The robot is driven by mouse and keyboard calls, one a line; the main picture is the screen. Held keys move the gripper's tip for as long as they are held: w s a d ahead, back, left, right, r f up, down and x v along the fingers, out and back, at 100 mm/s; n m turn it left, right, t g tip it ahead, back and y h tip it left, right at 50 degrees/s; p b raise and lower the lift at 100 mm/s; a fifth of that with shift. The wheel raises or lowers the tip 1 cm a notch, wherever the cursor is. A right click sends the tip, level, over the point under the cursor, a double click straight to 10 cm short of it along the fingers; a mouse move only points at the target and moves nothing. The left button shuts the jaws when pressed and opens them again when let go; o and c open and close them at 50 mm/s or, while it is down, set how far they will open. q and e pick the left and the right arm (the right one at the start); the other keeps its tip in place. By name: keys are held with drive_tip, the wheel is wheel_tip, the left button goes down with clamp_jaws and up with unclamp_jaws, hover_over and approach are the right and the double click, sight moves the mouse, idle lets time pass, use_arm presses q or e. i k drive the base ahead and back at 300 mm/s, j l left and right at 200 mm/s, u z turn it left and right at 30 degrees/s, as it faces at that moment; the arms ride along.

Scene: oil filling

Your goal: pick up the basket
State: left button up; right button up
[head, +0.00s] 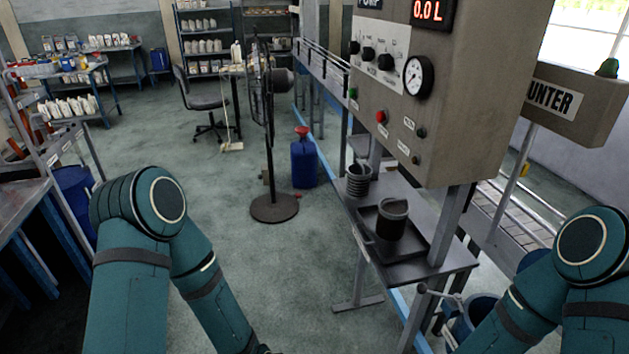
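No basket can be made out with certainty. A pale, shallow tray-like container (38,69) lies on the left rack, too small to tell whether it is a basket. My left arm comes in at the lower left, bends and runs down out of the bottom edge. My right arm comes in at the lower right and also runs down out of the picture. Both grippers are outside the view, so what they hold cannot be seen.
A filling machine (455,90) reading 0.0 L stands over a metal stand with a black tray (438,250) and dark cylinders. A fan (274,207), blue jug (304,163) and chair (203,102) stand beyond. A workbench (22,195) is left.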

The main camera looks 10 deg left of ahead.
sight(359, 177)
drive_tip(key=z, duration=0.4)
drive_tip(key=i+j+z, duration=0.1)
drive_tip(key=z, duration=0.25)
drive_tip(key=j+z, duration=0.15)
drive_tip(key=z, duration=0.25)
drive_tip(key=j+z, duration=0.15)
drive_tip(key=z, duration=0.25)
drive_tip(key=j+z, duration=0.65)
drive_tip(key=j, duration=0.25)
drive_tip(key=j+z, duration=0.1)
drive_tip(key=j, duration=0.2)
drive_tip(key=k+j+z, duration=0.15)
drive_tip(key=j, duration=0.15)
drive_tip(key=k+j+z, duration=0.1)
drive_tip(key=j, duration=0.2)
drive_tip(key=k+j, duration=0.1)
drive_tip(key=j, duration=0.2)
drive_tip(key=k+j+z, duration=0.1)
drive_tip(key=j, duration=0.25)
drive_tip(key=k+j, duration=0.1)
drive_tip(key=j, duration=0.2)
